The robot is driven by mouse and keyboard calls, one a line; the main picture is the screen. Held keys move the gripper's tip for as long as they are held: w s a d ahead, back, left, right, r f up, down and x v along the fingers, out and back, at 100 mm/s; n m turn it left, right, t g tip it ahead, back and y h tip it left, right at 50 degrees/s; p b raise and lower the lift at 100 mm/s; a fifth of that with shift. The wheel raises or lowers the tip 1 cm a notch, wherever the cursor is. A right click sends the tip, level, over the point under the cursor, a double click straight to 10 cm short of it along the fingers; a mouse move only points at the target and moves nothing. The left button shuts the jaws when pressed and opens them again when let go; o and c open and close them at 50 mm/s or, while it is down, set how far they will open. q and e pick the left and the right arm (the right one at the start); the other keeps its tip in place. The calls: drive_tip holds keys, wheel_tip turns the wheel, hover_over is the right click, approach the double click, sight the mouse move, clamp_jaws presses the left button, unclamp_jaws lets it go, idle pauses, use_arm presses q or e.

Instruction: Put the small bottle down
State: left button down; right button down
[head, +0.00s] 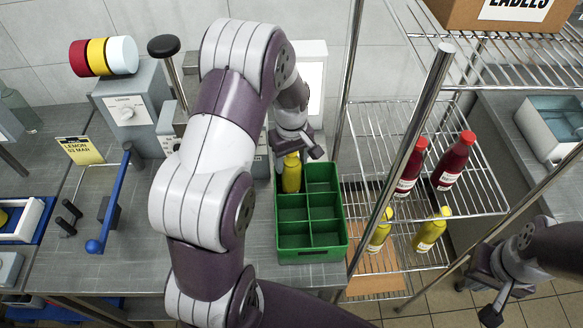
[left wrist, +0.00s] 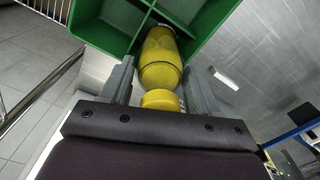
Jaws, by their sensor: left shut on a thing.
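The small yellow bottle (head: 291,175) is upright at the back left compartment of the green crate (head: 312,255). Its lower part looks to be within that compartment; whether it touches the floor I cannot tell. My left gripper (head: 296,154) is shut on the bottle near its top. In the left wrist view the bottle (left wrist: 160,62) lies between the two fingers (left wrist: 158,88), cap toward the palm, with the green crate (left wrist: 205,38) around its far end. My right gripper (head: 478,300) is open and empty at the lower right, away from the crate.
The other crate compartments in view look empty. A wire rack (head: 478,205) on the right holds red bottles (head: 454,160) and yellow bottles (head: 430,231). A steel post (head: 422,110) rises right of the crate. A blue-handled lever (head: 115,198) stands on the left of the bench.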

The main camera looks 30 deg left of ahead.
use_arm(q)
wheel_tip(320, 180, down, 4)
drive_tip(key=shift+a+r+p, duration=0.1)
drive_tip(key=shift+a+p, duration=0.05)
drive_tip(key=shift+p, duration=0.15)
drive_tip(key=shift+w, duration=0.1)
drive_tip(key=shift+f, duration=0.2)
drive_tip(key=shift+c, duration=1.3)
unclamp_jaws()
